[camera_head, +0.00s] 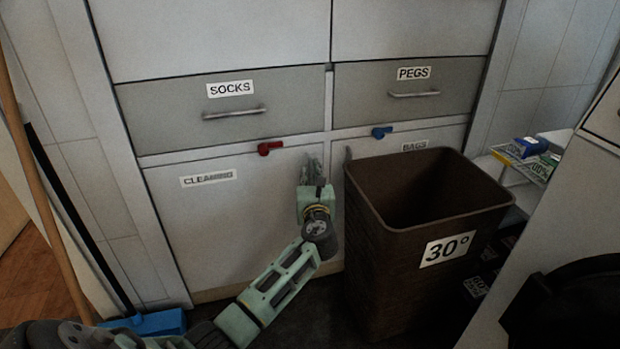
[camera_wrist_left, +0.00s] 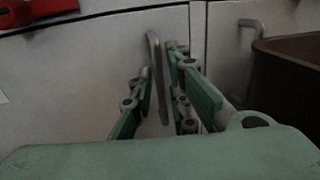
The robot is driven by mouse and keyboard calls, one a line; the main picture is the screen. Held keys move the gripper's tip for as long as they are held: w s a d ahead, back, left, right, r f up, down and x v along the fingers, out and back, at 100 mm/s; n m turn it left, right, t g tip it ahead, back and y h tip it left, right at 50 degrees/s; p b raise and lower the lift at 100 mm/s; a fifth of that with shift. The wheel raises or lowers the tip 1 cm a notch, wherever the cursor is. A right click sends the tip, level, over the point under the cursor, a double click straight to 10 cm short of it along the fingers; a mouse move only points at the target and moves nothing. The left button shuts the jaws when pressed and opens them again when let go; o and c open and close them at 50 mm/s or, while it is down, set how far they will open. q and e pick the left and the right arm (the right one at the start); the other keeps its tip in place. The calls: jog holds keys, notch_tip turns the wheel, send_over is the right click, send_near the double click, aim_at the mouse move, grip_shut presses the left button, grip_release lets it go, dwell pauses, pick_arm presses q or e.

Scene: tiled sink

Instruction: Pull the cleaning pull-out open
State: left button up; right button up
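The cleaning pull-out (camera_head: 215,225) is a pale front labelled CLEANING, below the SOCKS drawer, and it looks shut. A red catch (camera_head: 270,148) sits at its top edge and also shows in the left wrist view (camera_wrist_left: 40,12). Its upright grey bar handle (camera_wrist_left: 155,70) is near the right edge, mostly hidden by my gripper in the head view. My left gripper (camera_head: 312,172) is at this handle. In the left wrist view its fingers (camera_wrist_left: 160,85) are apart, one on each side of the bar, with a gap visible. My right gripper is not in view.
A brown bin (camera_head: 375,240) marked 30° stands right of my left gripper, before the BAGS front (camera_head: 415,146) with a blue catch (camera_head: 381,132). A blue broom head (camera_head: 150,322) and poles are at the left. A shelf with boxes (camera_head: 530,150) is at the right.

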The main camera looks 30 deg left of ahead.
pick_arm(q)
jog(key=shift+w+a, duration=0.4)
jog(key=shift+w, duration=0.05)
jog(key=shift+r, duration=0.1)
grip_shut()
